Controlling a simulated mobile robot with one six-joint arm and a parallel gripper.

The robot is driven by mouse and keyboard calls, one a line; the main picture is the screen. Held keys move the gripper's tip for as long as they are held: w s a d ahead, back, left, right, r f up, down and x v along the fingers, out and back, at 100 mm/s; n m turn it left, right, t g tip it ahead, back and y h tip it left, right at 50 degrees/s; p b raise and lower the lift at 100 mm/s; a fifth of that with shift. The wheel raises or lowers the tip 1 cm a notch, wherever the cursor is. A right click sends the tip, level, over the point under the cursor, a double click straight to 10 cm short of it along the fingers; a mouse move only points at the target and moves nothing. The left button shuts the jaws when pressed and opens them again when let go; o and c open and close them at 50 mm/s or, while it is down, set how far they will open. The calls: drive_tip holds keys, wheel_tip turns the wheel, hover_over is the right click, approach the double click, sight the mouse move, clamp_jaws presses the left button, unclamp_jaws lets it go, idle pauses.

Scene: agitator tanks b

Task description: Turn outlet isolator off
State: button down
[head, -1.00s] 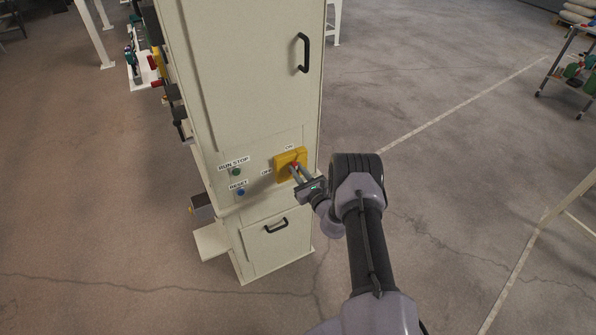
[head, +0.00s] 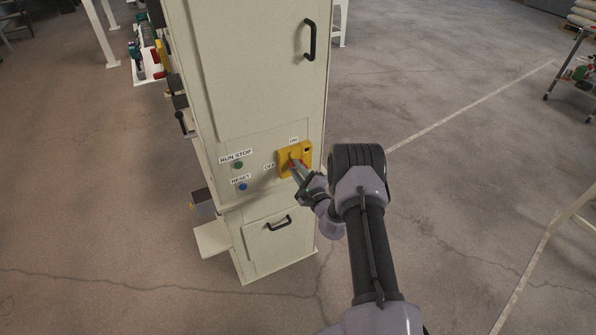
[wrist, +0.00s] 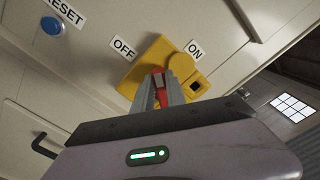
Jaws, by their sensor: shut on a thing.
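The outlet isolator is a yellow plate (head: 284,158) with a red handle on the cream cabinet's front, with an ON label above it and an OFF label to its left. In the wrist view the yellow plate (wrist: 146,62) looks tilted, and the red handle (wrist: 158,82) sits between my fingers. My gripper (head: 297,167) is shut on the red handle; its fingers (wrist: 163,92) also show in the wrist view. The fingers hide much of the handle, so its exact angle is hard to tell.
A green button (head: 238,165) labelled RUN STOP and a blue RESET button (head: 243,187) are left of the isolator. Black door handles (head: 309,40) stick out above and below. Open concrete floor (head: 440,200) lies right of the cabinet.

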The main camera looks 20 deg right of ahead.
drive_tip(key=shift+a+f+n+b, duration=0.1)
drive_tip(key=shift+f+n+b, duration=0.15)
drive_tip(key=shift+n+b, duration=0.65)
drive_tip(key=shift+a+f+n+b, duration=0.1)
drive_tip(key=shift+f+n+b, duration=0.2)
drive_tip(key=shift+n, duration=1.05)
drive_tip(key=shift+f+n+b, duration=0.2)
drive_tip(key=shift+n+b, duration=0.5)
drive_tip(key=shift+n, duration=0.45)
drive_tip(key=c, duration=1.4)
unclamp_jaws()
drive_tip(key=shift+o, duration=0.2)
drive_tip(key=shift+s, duration=0.1)
drive_tip(key=s+p, duration=0.4)
drive_tip(key=s, duration=1.3)
drive_tip(key=shift+s+d, duration=0.15)
drive_tip(key=shift+d, duration=0.15)
